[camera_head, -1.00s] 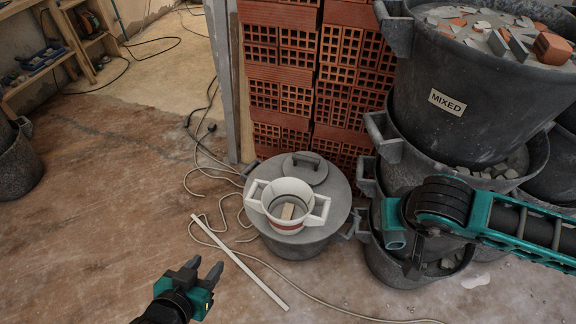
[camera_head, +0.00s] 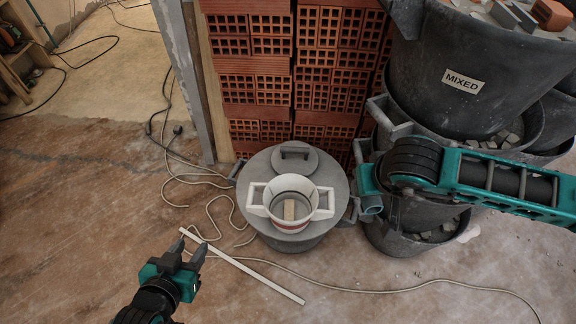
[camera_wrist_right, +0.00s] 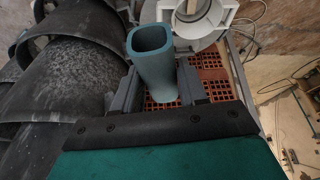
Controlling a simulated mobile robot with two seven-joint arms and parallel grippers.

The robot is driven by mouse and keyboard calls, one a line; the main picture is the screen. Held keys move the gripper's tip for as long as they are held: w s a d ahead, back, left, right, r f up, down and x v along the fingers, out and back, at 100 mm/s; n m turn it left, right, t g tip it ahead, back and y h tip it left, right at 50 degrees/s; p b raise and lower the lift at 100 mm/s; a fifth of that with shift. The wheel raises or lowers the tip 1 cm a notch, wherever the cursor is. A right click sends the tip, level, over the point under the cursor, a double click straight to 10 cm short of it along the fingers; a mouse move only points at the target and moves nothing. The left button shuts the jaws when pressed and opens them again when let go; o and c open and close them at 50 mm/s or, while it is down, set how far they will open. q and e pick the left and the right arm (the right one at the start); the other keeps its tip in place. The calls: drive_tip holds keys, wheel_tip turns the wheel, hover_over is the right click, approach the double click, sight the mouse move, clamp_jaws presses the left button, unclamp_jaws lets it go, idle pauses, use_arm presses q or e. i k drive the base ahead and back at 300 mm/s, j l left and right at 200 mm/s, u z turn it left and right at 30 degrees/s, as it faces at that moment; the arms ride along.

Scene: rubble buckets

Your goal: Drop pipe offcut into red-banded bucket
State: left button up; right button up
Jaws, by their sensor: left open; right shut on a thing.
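The white bucket with a red band (camera_head: 302,225) stands upright on a grey lidded bin, with a pale block (camera_head: 289,209) inside. Its rim also shows at the top of the right wrist view (camera_wrist_right: 213,30). The pipe offcut (camera_wrist_right: 152,62), a blue-grey tube with an open end, is held between my right gripper's fingers (camera_wrist_right: 160,88). In the head view the offcut (camera_head: 370,205) shows just right of the bucket, apart from it; my arm hides most of that gripper. My left gripper (camera_head: 184,250) is open and empty, low at the left, above the floor.
The grey bin (camera_head: 258,205) has a second handle or lid (camera_head: 295,160) behind the bucket. Stacked dark tubs, one labelled MIXED (camera_head: 462,80), stand at the right. Red hollow bricks (camera_head: 255,80) rise behind. A pale strip (camera_head: 245,267) and cables lie on the floor.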

sight(299, 216)
drive_tip(key=i+j+z, duration=0.1)
drive_tip(key=j, duration=0.35)
drive_tip(key=i+j+z, duration=0.15)
drive_tip(key=j, duration=0.25)
drive_tip(key=i+j+z, duration=0.1)
drive_tip(key=j, duration=0.4)
drive_tip(key=i+j+z, duration=0.1)
drive_tip(key=j, duration=0.35)
